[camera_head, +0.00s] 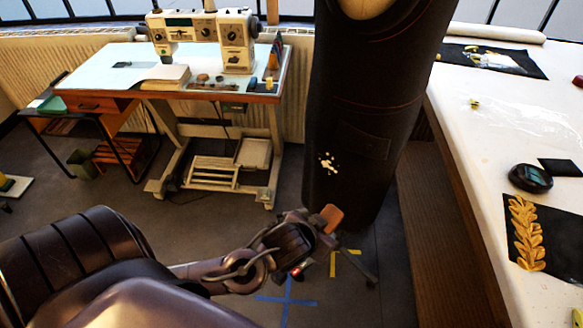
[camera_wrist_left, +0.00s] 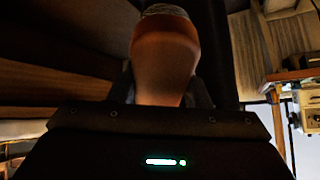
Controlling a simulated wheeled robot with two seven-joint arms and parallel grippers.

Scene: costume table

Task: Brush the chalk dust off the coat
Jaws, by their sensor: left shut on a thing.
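The long dark coat (camera_head: 350,100) hangs upright on a dress form in the middle of the head view. A patch of white chalk dust (camera_head: 328,163) marks its lower front, left of a pocket outline. My left gripper (camera_head: 320,223) is shut on a brush (camera_head: 332,215) with a brown wooden body. The brush is below the dust patch, in front of the coat's hem; I cannot tell whether they touch. In the left wrist view the brush (camera_wrist_left: 165,55) points away from the gripper, with a greyish end at the top. My right gripper is not in view.
A sewing table (camera_head: 110,78) with a machine (camera_head: 205,35) stands at the back left. A long white work table (camera_head: 490,140) runs along the right, bearing a black round object (camera_head: 530,178) and gold leaf trim (camera_head: 526,232). Taped floor marks (camera_head: 288,295) lie near the coat.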

